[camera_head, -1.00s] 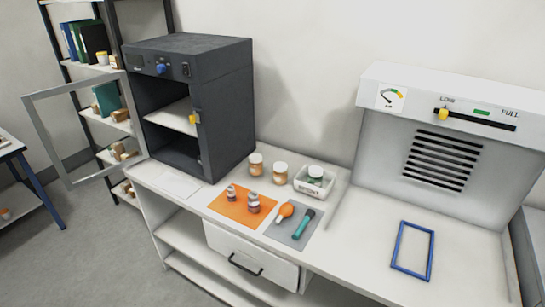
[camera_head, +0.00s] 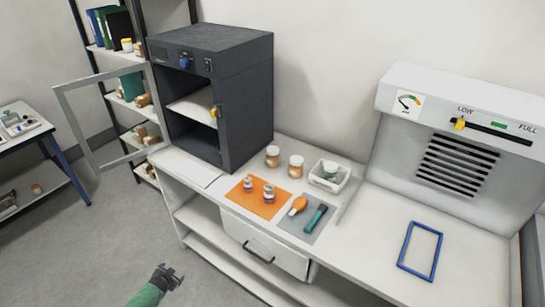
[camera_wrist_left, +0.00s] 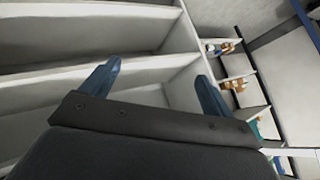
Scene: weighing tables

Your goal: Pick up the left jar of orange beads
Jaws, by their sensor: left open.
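Two jars of orange beads with white lids stand at the back of the white counter, right of the dark oven. The left jar (camera_head: 272,157) is nearest the oven, and the right jar (camera_head: 295,167) is beside it. My left gripper (camera_head: 174,277) shows at the bottom of the head view, low in front of the counter and well apart from the jars. In the left wrist view its two blue fingers (camera_wrist_left: 156,88) are spread with nothing between them. Neither jar shows in the wrist view. My right gripper is not in view.
A grey mat (camera_head: 305,229) holds an orange tool and a teal tool. A white bin (camera_head: 343,184) stands right of the jars. The oven door (camera_head: 73,115) hangs open to the left.

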